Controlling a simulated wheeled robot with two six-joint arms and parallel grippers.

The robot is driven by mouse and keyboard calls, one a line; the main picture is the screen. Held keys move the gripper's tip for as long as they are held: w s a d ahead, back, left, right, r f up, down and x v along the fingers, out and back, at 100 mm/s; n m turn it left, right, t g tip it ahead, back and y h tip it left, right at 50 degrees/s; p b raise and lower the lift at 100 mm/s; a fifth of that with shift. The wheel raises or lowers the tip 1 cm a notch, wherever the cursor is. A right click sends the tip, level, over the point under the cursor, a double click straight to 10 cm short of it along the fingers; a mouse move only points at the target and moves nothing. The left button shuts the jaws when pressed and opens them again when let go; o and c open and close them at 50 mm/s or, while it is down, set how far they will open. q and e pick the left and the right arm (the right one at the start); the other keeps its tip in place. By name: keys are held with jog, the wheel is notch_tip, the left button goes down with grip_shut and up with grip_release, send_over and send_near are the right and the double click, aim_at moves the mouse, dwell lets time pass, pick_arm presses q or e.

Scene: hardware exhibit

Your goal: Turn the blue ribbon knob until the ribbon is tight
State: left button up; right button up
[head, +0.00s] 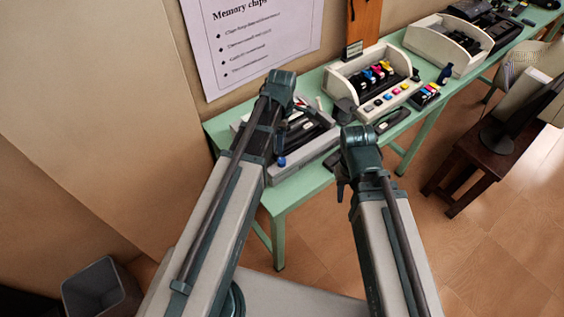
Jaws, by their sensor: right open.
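A small round blue knob (281,162) shows at the near left side of a low grey-white machine (305,153) on the green table. I cannot make out the ribbon; my arms cover part of the machine. My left gripper (285,136) is over the machine, just above the knob in the picture. It is small and dark against the machine, and I cannot tell if it touches anything. My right gripper (342,190) points down at the table's front edge, to the right of the knob and apart from it. It is open and empty.
The green table (277,203) runs to the upper right. On it stand a white open case (341,85) with coloured cartridges, a dark bottle (444,75) and another white case (436,47). A brown stool (472,165) and a grey bin (98,290) stand on the floor.

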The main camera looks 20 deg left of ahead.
aim_at(282, 160)
pick_arm(q)
notch_tip(282, 160, down, 11)
jog(key=b, duration=0.9)
jog(key=shift+r+b, duration=0.15)
jog(key=shift+b, duration=0.2)
grip_shut()
